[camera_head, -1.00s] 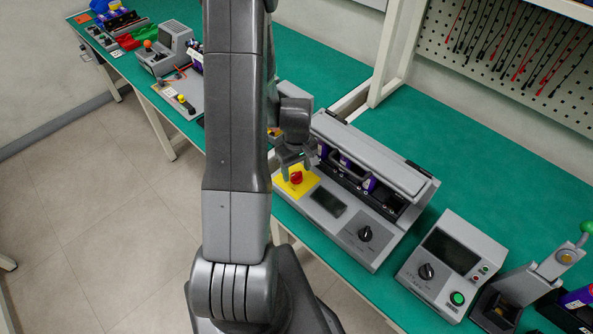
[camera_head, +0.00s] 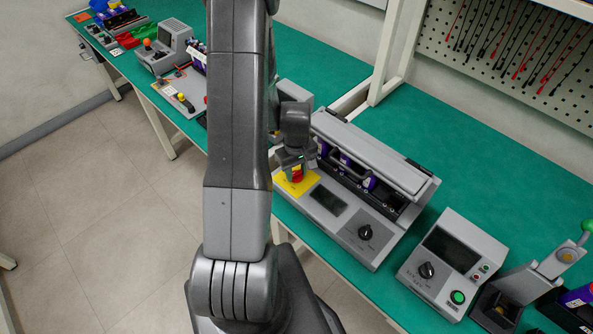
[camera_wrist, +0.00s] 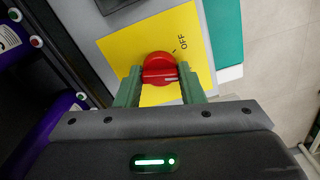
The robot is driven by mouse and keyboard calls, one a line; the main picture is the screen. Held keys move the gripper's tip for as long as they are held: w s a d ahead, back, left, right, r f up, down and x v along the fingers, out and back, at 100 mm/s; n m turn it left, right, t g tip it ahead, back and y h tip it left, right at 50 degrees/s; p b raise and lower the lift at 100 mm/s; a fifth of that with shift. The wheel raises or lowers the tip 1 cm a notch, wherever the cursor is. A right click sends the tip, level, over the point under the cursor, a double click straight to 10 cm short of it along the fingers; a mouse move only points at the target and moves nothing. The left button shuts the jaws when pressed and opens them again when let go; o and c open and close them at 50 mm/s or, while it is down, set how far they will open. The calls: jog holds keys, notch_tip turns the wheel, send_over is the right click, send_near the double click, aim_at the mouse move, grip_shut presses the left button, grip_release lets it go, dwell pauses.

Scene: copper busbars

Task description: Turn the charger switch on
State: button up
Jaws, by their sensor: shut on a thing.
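The charger (camera_head: 345,215) is a grey box with a hinged top, a dark display and a black knob (camera_head: 366,232). Its red rotary switch (camera_wrist: 158,68) sits on a yellow plate (camera_wrist: 116,46) and also shows in the head view (camera_head: 297,175). The word OFF and a short mark are printed beside the switch. My gripper (camera_wrist: 160,84) has its green fingers on both sides of the red switch and is shut on it. In the head view my gripper (camera_head: 296,168) is low over the yellow plate and partly hides the switch.
Purple-wrapped cells (camera_wrist: 62,104) lie in the charger's bay beside my gripper. A grey tester (camera_head: 452,262) with a green button stands to the right on the green bench (camera_head: 480,170). Other devices line the bench's far left end.

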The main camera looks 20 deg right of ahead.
aim_at(297, 172)
jog(key=shift+f+m+b, duration=0.2)
jog(key=shift+m+b, duration=0.6)
jog(key=shift+b, duration=0.05)
jog(key=shift+r+m+b, duration=0.25)
jog(key=shift+m+b, duration=0.15)
jog(key=shift+m, duration=0.4)
jog(key=o, duration=1)
jog(key=shift+r, duration=0.1)
notch_tip(297, 172, up, 14)
jog(key=shift+f, duration=0.2)
notch_tip(297, 172, down, 14)
jog(key=shift+r, duration=0.1)
